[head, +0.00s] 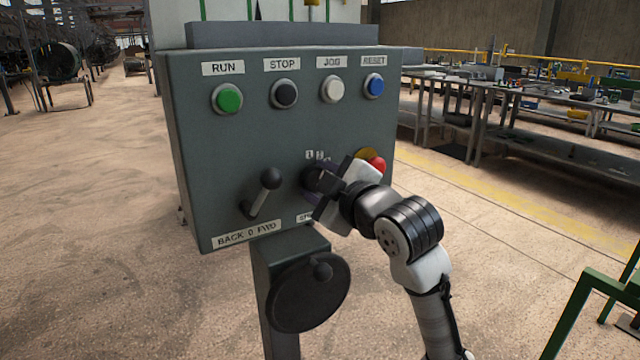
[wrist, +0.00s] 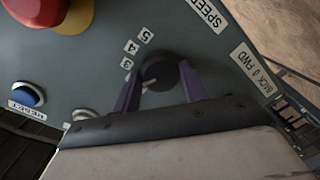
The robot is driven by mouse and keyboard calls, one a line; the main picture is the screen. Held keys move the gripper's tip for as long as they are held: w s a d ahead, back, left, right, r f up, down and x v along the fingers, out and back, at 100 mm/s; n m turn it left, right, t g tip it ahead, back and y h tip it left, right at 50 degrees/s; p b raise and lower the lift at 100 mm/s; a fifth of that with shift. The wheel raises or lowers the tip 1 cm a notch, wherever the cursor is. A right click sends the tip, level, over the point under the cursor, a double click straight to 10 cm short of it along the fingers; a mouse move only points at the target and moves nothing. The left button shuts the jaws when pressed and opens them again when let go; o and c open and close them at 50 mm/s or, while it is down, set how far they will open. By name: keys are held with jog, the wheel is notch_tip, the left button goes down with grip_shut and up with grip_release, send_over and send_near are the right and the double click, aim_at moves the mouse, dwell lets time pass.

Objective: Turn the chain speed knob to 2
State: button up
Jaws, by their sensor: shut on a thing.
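The chain speed knob (wrist: 160,70) is a round dark knob on the grey control panel (head: 205,140). In the head view it is mostly hidden behind my gripper (head: 318,183). In the wrist view my gripper (wrist: 159,78) has its two purple fingers on either side of the knob, shut on it. A pale pointer line (wrist: 150,84) on the knob points to the lower left, below the printed 3 and towards the left finger. The labels 3, 4 and 5 show in the wrist view; 1 and 2 cannot be seen there.
A FWD/BACK lever (head: 266,188) stands out left of the knob. A red emergency button (head: 376,166) sits close to its right. Green, black, white and blue buttons line the top. A dark handwheel (head: 308,292) is below the panel.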

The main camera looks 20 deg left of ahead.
dwell(0.3)
jog(key=o, duration=1)
jog(key=shift+s+d, duration=0.1)
jog(key=shift+d, duration=0.05)
jog(key=v, duration=1.3)
jog(key=shift+s+d+b, duration=0.2)
jog(key=shift+b, duration=0.1)
